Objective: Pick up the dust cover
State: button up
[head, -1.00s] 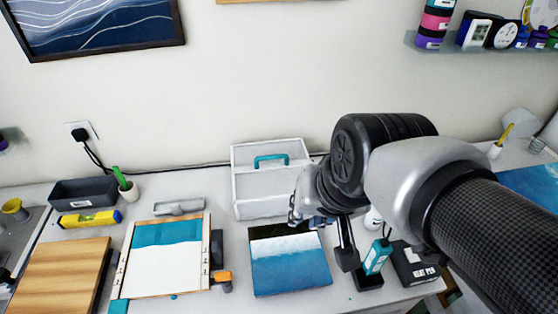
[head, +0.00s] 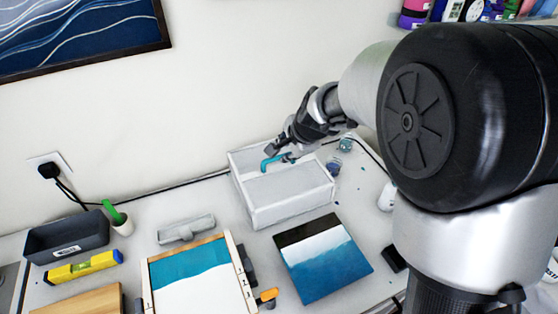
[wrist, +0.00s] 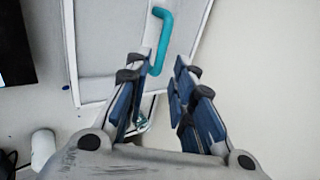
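The dust cover (head: 290,196) is a pale, box-shaped cover with a teal handle (head: 268,165) on top. It stands at the back of the table against the wall side, and its pale panel (wrist: 110,45) and teal handle (wrist: 161,30) also show in the wrist view. My gripper (head: 272,151) is at the handle's right end in the head view. In the wrist view my gripper (wrist: 158,85) has its blue-padded fingers apart, with the handle's lower end near the gap between the tips. I cannot tell whether a finger touches it.
A blue-and-white painted panel (head: 325,262) lies in front of the cover. A framed board (head: 200,280), a grey tray (head: 186,230), a dark bin (head: 66,238) and a yellow level (head: 84,267) lie to the left. Small jars (head: 345,144) stand behind right.

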aim_at(278, 157)
jog(key=b+x, duration=0.1)
jog(key=x, duration=0.4)
jog(key=b+x, duration=0.2)
jog(key=x, duration=0.4)
jog(key=shift+w+a+f, duration=0.15)
jog(key=shift+a, duration=0.15)
jog(key=shift+c, duration=0.4)
grip_shut()
